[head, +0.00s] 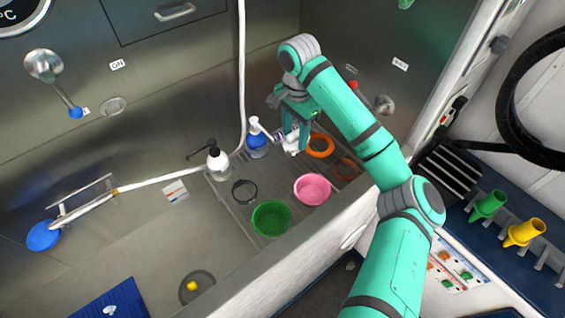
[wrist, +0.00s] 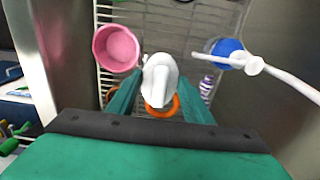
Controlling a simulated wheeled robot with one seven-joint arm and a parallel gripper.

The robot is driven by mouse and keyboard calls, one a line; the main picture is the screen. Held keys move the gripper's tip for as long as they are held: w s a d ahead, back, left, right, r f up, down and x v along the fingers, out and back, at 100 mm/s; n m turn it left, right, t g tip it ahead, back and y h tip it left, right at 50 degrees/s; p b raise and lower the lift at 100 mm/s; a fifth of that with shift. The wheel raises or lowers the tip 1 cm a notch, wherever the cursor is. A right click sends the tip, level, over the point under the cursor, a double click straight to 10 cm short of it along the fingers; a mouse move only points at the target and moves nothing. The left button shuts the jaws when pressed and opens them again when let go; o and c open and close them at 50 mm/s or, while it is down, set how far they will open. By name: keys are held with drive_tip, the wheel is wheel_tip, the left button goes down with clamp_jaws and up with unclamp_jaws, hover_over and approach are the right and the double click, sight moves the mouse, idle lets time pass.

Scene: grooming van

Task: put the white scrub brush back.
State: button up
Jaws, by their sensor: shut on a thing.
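My gripper (head: 296,135) is shut on the white scrub brush (head: 290,147), above the slatted rack at the back right of the tub. In the wrist view the white brush (wrist: 160,72) sits between the two green fingers of my gripper (wrist: 161,92), with its white handle-like part toward the camera. The orange ring (wrist: 161,108) lies below it on the rack. I cannot tell whether the brush touches the rack.
Near the gripper on the rack (head: 235,208) stand a blue pump bottle (head: 257,142), a pink bowl (head: 313,190) and the orange ring (head: 320,146). A green bowl (head: 271,219), black collar (head: 244,192) and black-topped white bottle (head: 217,165) are nearer. A white hose (head: 241,75) hangs behind.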

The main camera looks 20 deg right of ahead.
wheel_tip(320, 180, down, 13)
drive_tip(key=shift+w+a+f, duration=0.1)
drive_tip(key=w, duration=0.1)
drive_tip(key=w+a, duration=0.1)
drive_tip(key=w, duration=0.1)
drive_tip(key=shift+w+a, duration=0.3)
drive_tip(key=shift+w, duration=0.05)
drive_tip(key=shift+f, duration=0.45)
drive_tip(key=shift+a+f, duration=0.1)
drive_tip(key=shift+f, duration=0.05)
drive_tip(key=o, duration=0.8)
drive_tip(key=shift+c, duration=0.2)
drive_tip(key=shift+o, duration=0.9)
drive_tip(key=shift+s, duration=0.1)
